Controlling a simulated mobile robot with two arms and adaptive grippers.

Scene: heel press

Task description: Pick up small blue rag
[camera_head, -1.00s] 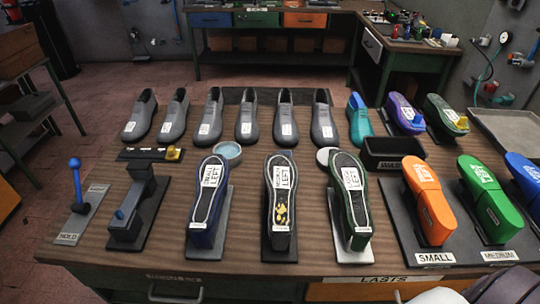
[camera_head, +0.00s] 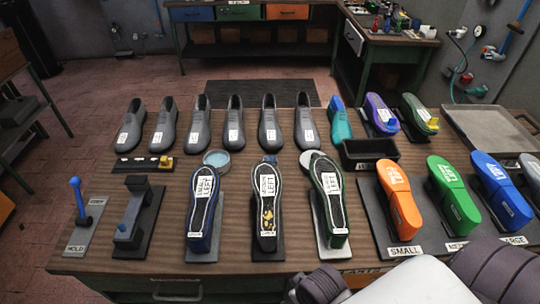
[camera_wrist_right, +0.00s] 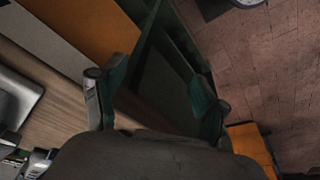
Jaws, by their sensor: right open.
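I cannot make out a small blue rag for certain. A round dish (camera_head: 216,158) with pale blue contents stands behind the small left shoe; whether the blue is cloth or liquid I cannot tell. A small blue bit (camera_head: 269,159) shows behind the toe of the medium left shoe, too small to identify. My right gripper (camera_wrist_right: 153,85) is open in the right wrist view, with nothing between its fingers, above the table edge and floor. Parts of my right arm show at the bottom right of the head view. My left gripper is not in view.
Grey shoes stand along the back of the wooden table (camera_head: 100,262). Three shoes marked left (camera_head: 203,205) stand on plates in front. Orange, green and blue lasts (camera_head: 401,200) crowd the right, beside a black bin (camera_head: 370,152) and grey tray (camera_head: 492,132). A blue-handled tool (camera_head: 77,203) is at left.

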